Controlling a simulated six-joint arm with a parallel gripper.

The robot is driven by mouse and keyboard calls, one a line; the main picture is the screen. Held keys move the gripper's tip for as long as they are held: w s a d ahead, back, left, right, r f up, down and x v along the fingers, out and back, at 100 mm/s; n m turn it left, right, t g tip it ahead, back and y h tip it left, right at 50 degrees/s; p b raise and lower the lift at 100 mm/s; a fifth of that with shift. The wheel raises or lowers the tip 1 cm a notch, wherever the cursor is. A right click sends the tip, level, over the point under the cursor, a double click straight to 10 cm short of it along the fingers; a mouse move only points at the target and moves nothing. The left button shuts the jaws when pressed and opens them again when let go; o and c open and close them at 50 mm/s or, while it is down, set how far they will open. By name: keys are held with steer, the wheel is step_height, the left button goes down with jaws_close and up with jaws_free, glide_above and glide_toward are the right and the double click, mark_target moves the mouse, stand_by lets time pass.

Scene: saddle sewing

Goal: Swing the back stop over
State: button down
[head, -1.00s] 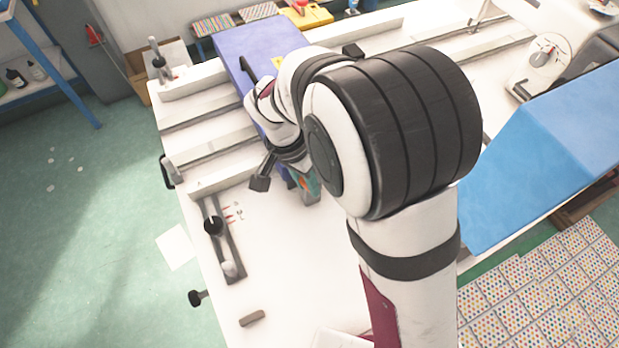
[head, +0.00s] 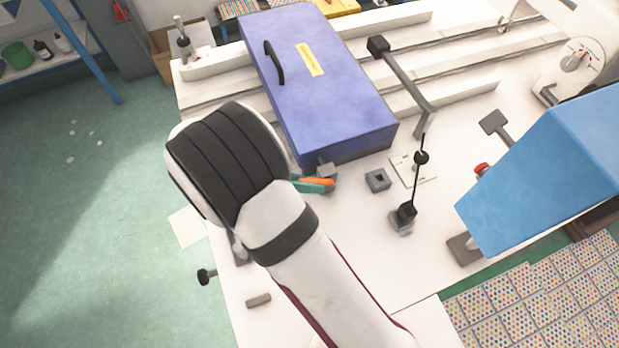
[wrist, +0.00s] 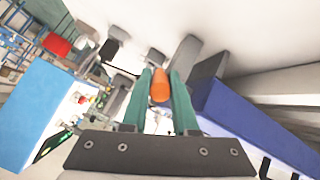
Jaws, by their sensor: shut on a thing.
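My gripper (wrist: 160,90) has two green fingers shut on an orange rounded piece (wrist: 160,88), which looks like a handle. In the head view my gripper (head: 314,184) is low at the near end of the purple-blue box, beside a small grey block (head: 326,170). My arm hides part of that area. I cannot tell for sure which part is the back stop or whether the orange piece belongs to it. A hinged-looking grey bar with a dark square pad (head: 378,47) lies at the right of the box, apart from my gripper.
The purple-blue box (head: 315,85) lies across the white rails. A grey square socket (head: 377,180) and a thin upright post with dark knobs (head: 421,157) stand to the right. A light-blue block (head: 550,150) is at far right.

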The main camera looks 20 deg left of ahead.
steer(key=shift+f, duration=0.15)
stand_by(0.4)
steer(key=c, duration=0.7)
jaws_free()
steer(key=v, duration=1.6)
steer(key=shift+s+a+f, duration=0.1)
steer(key=shift+s+f, duration=0.05)
steer(key=shift+f, duration=0.2)
